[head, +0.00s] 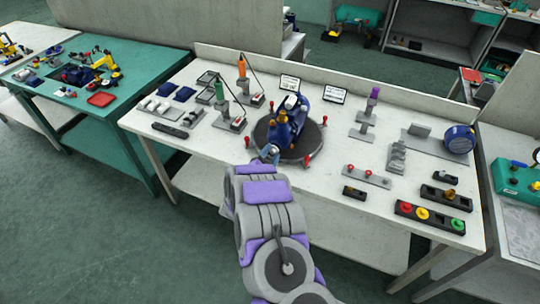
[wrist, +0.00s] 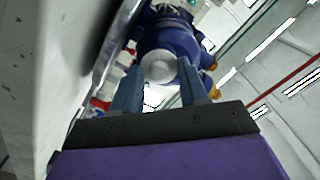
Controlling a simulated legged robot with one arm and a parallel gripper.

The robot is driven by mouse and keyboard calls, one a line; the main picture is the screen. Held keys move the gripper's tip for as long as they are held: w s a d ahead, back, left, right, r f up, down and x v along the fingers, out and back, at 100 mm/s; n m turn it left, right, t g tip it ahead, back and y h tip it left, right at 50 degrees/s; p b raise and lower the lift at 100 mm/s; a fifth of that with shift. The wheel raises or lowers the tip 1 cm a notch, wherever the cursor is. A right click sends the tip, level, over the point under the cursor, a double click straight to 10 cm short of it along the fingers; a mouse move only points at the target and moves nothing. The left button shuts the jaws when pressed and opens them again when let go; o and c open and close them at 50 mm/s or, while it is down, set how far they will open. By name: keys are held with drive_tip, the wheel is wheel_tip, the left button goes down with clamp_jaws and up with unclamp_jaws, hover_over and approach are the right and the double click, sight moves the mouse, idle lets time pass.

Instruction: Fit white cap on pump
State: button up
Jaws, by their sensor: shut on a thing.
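The blue pump (head: 284,128) stands on a dark round turntable (head: 310,150) in the middle of the white table. My gripper (head: 270,153) is at the near side of the pump, low by its front end. In the wrist view the two fingers of my gripper (wrist: 160,68) are on either side of the round white cap (wrist: 157,67), shut on it. The blue pump body (wrist: 168,35) is directly behind the cap. I cannot tell whether the cap touches the pump. In the head view the cap is not clearly visible behind my gripper.
Red knobs (head: 307,161) stand around the turntable rim. Green and orange tools on stands (head: 221,95) are to the left. Grey blocks (head: 397,157) and a button box (head: 430,217) are to the right. The front table edge near my arm is clear.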

drive_tip(key=shift+w+d, duration=0.15)
drive_tip(key=shift+w, duration=0.25)
idle(0.4)
drive_tip(key=o, duration=1.1)
drive_tip(key=shift+s, duration=0.1)
drive_tip(key=shift+b+v, duration=1.1)
drive_tip(key=shift+v, duration=1.2)
drive_tip(key=shift+s+a, duration=0.25)
drive_tip(key=shift+s, duration=0.3)
drive_tip(key=shift+s, duration=0.1)
drive_tip(key=p+v, duration=0.1)
drive_tip(key=v, duration=1.6)
drive_tip(key=shift+a+p, duration=0.2)
drive_tip(key=shift+p, duration=0.2)
